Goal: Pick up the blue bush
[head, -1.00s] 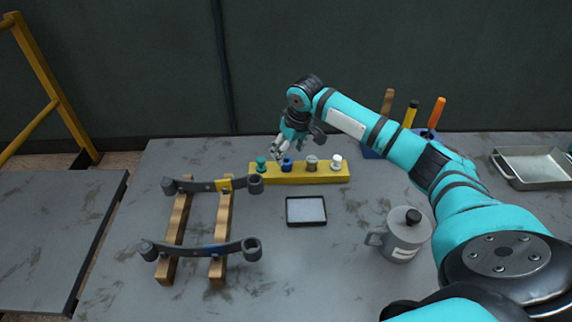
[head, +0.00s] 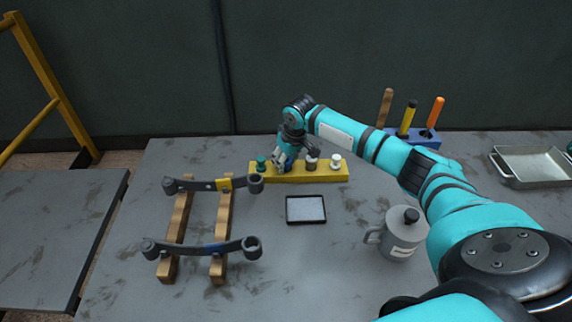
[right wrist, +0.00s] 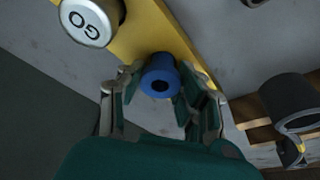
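The blue bush (right wrist: 160,76) stands in the yellow rack (right wrist: 150,32), seen from above in the right wrist view. My right gripper (right wrist: 160,82) is open, with one finger on each side of the bush and a small gap to each. In the head view my right gripper (head: 291,160) is low over the yellow rack (head: 299,176) and hides most of the blue bush. My left gripper is not in view.
A teal bush (head: 261,163), a grey bush (head: 311,164) and a white bush (head: 336,160) share the rack. Leaf springs (head: 200,249) lie on wooden bars to the left. A black-rimmed tray (head: 305,220) and a grey can (head: 402,238) stand in front.

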